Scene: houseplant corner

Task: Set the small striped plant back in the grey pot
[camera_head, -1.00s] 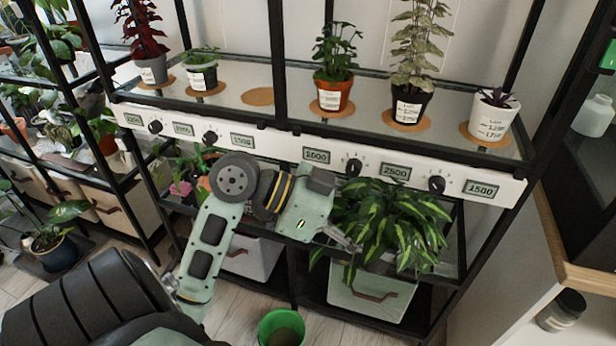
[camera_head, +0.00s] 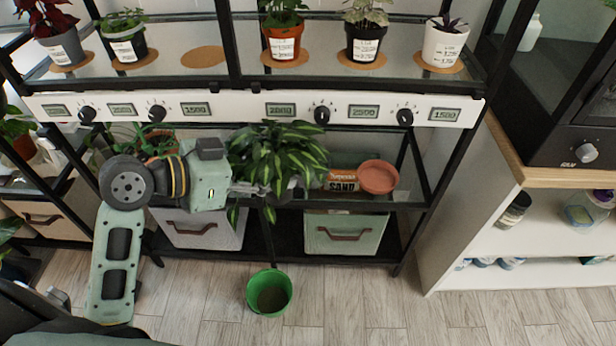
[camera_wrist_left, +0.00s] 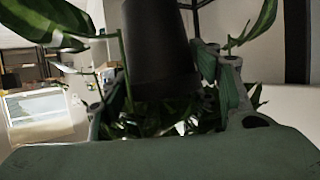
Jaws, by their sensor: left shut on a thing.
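The striped plant (camera_head: 280,150) has arching green leaves with pale yellow-green stripes. It is in front of the lower shelf in the head view. My left gripper (camera_head: 268,190) reaches it from the left and is shut on its dark pot, which the leaves mostly hide in the head view. In the left wrist view the dark pot (camera_wrist_left: 160,50) stands between the fingers (camera_wrist_left: 172,100), with striped leaves around it. A grey pot (camera_head: 66,48) on the upper shelf at far left holds a red-leaved plant; I cannot tell whether it is the task's pot. My right gripper is not in view.
Potted plants stand on cork mats on the upper shelf; one cork mat (camera_head: 203,57) is bare. A sand bag (camera_head: 342,182) and terracotta saucer (camera_head: 378,177) sit on the lower shelf. A green bucket (camera_head: 269,292) stands on the floor. A white control strip (camera_head: 240,110) edges the upper shelf.

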